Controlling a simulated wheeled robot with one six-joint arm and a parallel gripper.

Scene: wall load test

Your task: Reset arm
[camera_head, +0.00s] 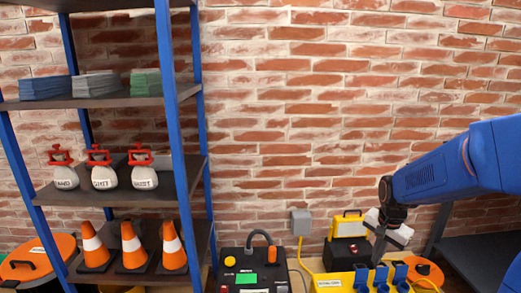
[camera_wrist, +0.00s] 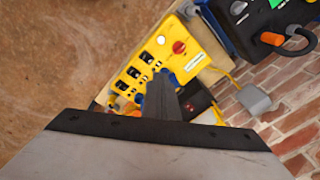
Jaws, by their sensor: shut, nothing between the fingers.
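My gripper (camera_head: 378,243) hangs at the end of my blue arm on the right of the head view, in front of the brick wall and above the yellow box with blue parts. In the wrist view my gripper (camera_wrist: 163,85) shows as dark fingers pressed together, with nothing between them. The yellow box (camera_wrist: 172,55) lies beyond the fingertips there, with a red knob and several black sockets on its face. It also shows at the bottom of the head view (camera_head: 335,284). I cannot tell whether the fingertips touch anything.
A blue-framed shelf (camera_head: 178,130) at left holds stacks, white bags with red clamps and orange cones. A black box with a green display (camera_head: 252,272) stands left of the yellow box. A grey wall box (camera_head: 301,222) and a black-and-yellow case (camera_head: 346,240) are behind. The upper middle is clear.

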